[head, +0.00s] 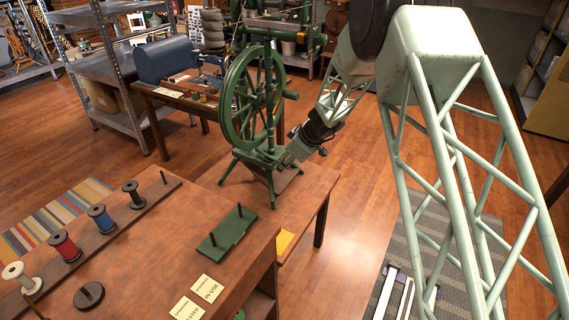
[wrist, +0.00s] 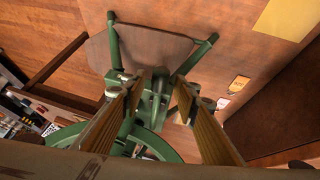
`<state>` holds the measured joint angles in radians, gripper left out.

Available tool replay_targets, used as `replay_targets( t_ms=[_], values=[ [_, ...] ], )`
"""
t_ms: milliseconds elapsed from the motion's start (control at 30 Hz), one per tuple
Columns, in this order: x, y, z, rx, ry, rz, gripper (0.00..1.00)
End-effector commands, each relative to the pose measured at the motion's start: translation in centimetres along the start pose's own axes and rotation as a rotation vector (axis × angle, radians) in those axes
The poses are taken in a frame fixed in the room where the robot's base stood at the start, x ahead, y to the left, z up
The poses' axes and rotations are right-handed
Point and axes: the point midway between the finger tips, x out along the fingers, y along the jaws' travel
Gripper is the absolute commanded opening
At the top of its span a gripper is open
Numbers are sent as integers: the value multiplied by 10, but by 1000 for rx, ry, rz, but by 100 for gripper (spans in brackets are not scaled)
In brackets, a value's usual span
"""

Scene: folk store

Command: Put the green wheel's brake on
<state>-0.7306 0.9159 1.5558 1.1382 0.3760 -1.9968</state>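The green spinning wheel (head: 240,98) stands upright on a small wooden table (head: 308,203), on splayed green legs. My gripper (head: 284,158) is low at the right side of its base, partly hidden by the wheel's frame in the head view. In the wrist view the green frame (wrist: 113,45) lies just beyond my gripper (wrist: 163,82). Its two wooden-looking fingers are apart, with green parts of the frame visible between them. I cannot tell whether they touch it. The brake cannot be made out clearly in either view.
A nearer wooden table holds spools on a dark rack (head: 113,223), a green pegged board (head: 227,230) and cards (head: 207,288). A blue domed machine (head: 165,60) stands on a bench behind the wheel. Open floor (head: 345,185) lies to the right of the wheel's table.

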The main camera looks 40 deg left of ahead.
Motion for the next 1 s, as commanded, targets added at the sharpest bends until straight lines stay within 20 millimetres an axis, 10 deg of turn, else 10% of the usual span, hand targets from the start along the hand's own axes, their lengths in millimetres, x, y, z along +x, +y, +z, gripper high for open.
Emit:
replay_targets(
  t_ms=[467, 1000],
  values=[
    [-5, 0, 0, 0, 0, 0, 28],
    [-55, 1, 0, 0, 0, 1, 28]
  ],
)
